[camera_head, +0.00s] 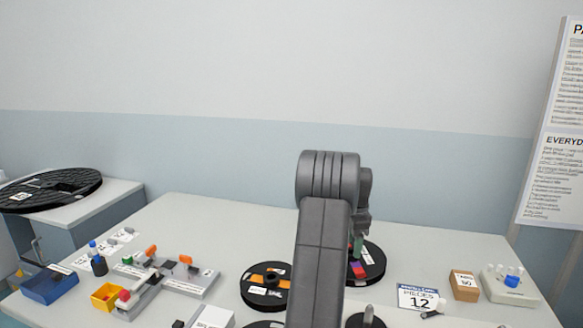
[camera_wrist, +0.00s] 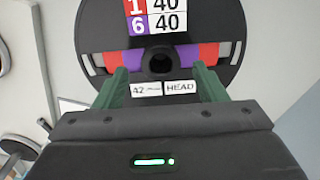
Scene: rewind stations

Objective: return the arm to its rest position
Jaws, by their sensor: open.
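My arm (camera_head: 322,240) reaches out over the table in the head view and hides much of its own end. My gripper (camera_wrist: 161,78) is open in the wrist view, with its two green fingers apart and nothing shut between them. A black reel (camera_wrist: 95,35) with red and purple wound parts lies ahead of the fingers. It carries a number label and a "42 HEAD" label. In the head view this appears to be the reel (camera_head: 376,270) right of my arm, with the gripper over it. I cannot tell whether the fingers touch it.
Another black reel (camera_head: 256,300) with orange lies left of my arm. A blue bin (camera_head: 50,288), a yellow bin (camera_head: 106,297) and a grey fixture stand at left. A "12" card (camera_head: 417,298), a cardboard box (camera_head: 464,285) and a white holder (camera_head: 510,290) are at right. The space above the table looks clear.

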